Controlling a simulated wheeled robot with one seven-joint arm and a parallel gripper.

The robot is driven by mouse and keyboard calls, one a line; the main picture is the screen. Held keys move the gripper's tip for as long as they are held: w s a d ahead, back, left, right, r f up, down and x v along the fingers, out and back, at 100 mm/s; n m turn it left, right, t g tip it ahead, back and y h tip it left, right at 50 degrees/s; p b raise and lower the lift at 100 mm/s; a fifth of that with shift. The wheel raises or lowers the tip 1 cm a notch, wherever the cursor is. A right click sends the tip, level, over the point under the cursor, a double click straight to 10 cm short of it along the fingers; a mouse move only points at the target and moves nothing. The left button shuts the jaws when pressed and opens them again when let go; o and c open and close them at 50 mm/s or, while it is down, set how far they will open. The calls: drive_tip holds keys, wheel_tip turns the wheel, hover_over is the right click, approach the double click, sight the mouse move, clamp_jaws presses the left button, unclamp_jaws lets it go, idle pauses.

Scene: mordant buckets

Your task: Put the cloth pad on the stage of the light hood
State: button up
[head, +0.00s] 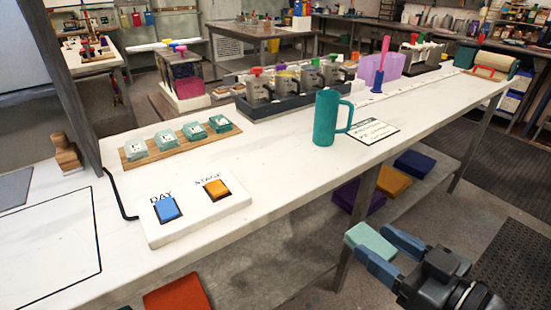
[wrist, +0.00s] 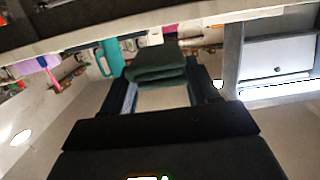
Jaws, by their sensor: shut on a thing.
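My gripper (head: 377,250) is in front of the bench at the lower right of the head view, below bench-top height. Its blue fingers are shut on a folded cloth pad (head: 366,238), which looks pale green there. In the wrist view the pad (wrist: 157,66) looks dark green and sits between the fingertips. It is clear of the bench. The light hood is not clearly identifiable; a tall dark grey panel (head: 72,80) stands at the bench's left, cut by the picture edge. A white box with a blue DAY button (head: 166,208) and an orange STAGE button (head: 217,189) lies beside it.
A teal mug (head: 325,119) stands near the bench's front edge by a card (head: 373,131). A wooden board (head: 137,158) holds several small labelled pads. A dark tray (head: 247,109) holds several jugs. Folded cloths, including an orange one (head: 385,182), lie on the lower shelf.

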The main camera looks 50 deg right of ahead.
drive_tip(key=shift+w+d, duration=0.45)
drive_tip(key=shift+d, duration=0.05)
drive_tip(key=b, duration=0.3)
approach(276, 168)
drive_tip(key=w+d+p, duration=0.1)
drive_tip(key=w+p, duration=0.1)
drive_tip(key=w, duration=0.1)
drive_tip(key=w+r+p, duration=0.1)
drive_tip(key=w+p, duration=0.1)
drive_tip(key=w, duration=0.1)
drive_tip(key=w+d+r+p, duration=0.1)
drive_tip(key=w+p, duration=0.1)
drive_tip(key=w, duration=0.1)
drive_tip(key=shift+w+d, duration=0.1)
drive_tip(key=shift+d, duration=0.25)
drive_tip(key=shift+w+f, duration=0.1)
drive_tip(key=shift+f, duration=0.05)
drive_tip(key=shift+f, duration=0.15)
drive_tip(key=o, duration=1)
